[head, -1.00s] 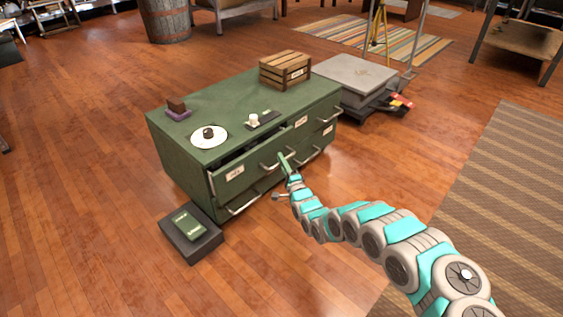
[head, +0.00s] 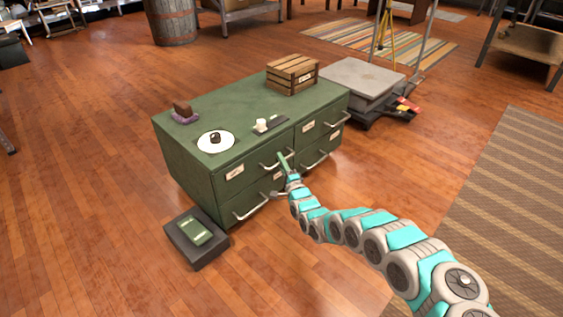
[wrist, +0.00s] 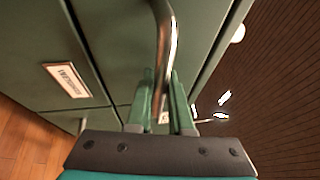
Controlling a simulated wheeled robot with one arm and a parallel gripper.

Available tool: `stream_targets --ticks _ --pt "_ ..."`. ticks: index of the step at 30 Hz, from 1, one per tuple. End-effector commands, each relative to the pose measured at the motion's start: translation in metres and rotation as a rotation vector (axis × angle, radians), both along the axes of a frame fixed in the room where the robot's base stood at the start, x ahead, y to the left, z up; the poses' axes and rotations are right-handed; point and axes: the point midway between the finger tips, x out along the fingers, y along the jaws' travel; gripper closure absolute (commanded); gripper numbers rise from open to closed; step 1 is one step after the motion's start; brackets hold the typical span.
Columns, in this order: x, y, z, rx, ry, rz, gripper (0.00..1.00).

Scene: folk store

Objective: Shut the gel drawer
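The green cabinet (head: 195,170) has two columns of drawers with metal handles. Its upper left drawer (head: 248,176) looks flush with the cabinet front, with no gap visible along its top. The label (head: 235,172) on it is too small to read. My gripper (head: 284,160) is at the right part of that drawer's handle. In the wrist view, the curved metal handle (wrist: 168,35) runs between my two green fingers (wrist: 162,85), which sit close on both sides of it. A labelled drawer front (wrist: 110,45) fills the left of that view.
On the cabinet top are a wooden crate (head: 292,76), a white plate (head: 216,148) with a dark item, a brown block (head: 182,107) and a small tray (head: 271,124). A dark box (head: 184,249) with a green book lies on the floor at front left. A grey platform (head: 360,78) stands behind right.

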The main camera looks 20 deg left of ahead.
Motion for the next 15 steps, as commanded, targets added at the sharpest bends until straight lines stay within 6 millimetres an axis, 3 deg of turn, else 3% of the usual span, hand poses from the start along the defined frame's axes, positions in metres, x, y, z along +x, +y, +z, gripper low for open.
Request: stream_targets --ticks 1,7,15 --pt "-0.0011 0.0009 -0.0016 -0.002 0.002 0.002 0.76" --pt "-0.001 0.0008 -0.0009 0.0 0.001 0.002 0.53" --pt "-0.001 0.0003 -0.0004 0.001 0.001 0.001 0.52"
